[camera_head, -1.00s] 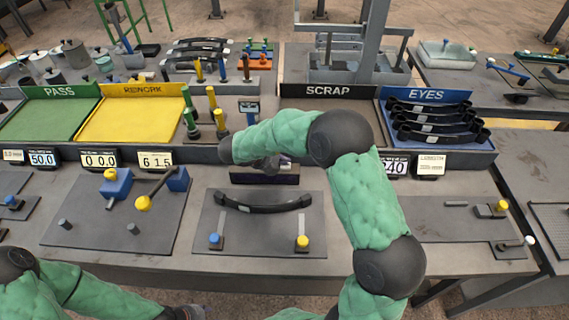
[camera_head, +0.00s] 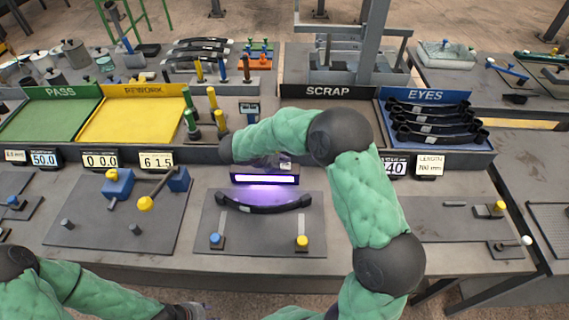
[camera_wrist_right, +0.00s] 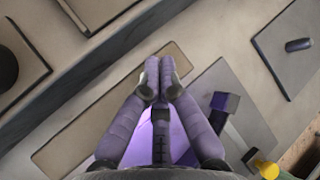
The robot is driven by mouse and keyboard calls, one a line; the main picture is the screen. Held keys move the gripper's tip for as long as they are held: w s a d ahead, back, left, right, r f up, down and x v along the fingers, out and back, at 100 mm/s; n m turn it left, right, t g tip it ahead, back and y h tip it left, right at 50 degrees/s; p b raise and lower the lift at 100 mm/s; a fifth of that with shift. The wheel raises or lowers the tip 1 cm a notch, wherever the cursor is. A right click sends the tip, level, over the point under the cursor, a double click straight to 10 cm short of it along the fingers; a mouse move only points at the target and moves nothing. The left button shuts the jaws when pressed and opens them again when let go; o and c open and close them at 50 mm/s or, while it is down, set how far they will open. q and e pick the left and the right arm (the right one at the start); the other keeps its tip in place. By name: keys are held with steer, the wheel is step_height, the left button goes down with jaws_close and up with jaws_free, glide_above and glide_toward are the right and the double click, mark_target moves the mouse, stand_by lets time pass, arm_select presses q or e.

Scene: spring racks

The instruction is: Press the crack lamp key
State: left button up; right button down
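The crack lamp (camera_head: 265,179) is a dark bar behind the middle plate, and its front glows bright violet. A curved black leaf spring (camera_head: 264,207) lies on that plate in the violet light. My right gripper (camera_head: 262,163) is over the lamp, partly hidden by my own arm. In the right wrist view its fingers (camera_wrist_right: 161,72) are together and hold nothing visible. The lamp key cannot be made out; the gripper covers that area. My left gripper (camera_head: 190,311) is only partly in view at the bottom edge, away from the lamp.
The plate has a blue knob (camera_head: 215,239) and a yellow knob (camera_head: 302,242) at its front. Behind are the yellow REWORK tray (camera_head: 130,121) and the EYES rack (camera_head: 437,147) of springs.

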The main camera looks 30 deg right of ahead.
mark_target(283, 165)
steer(key=shift+r+p, duration=2.75)
steer(key=shift+r, duration=0.35)
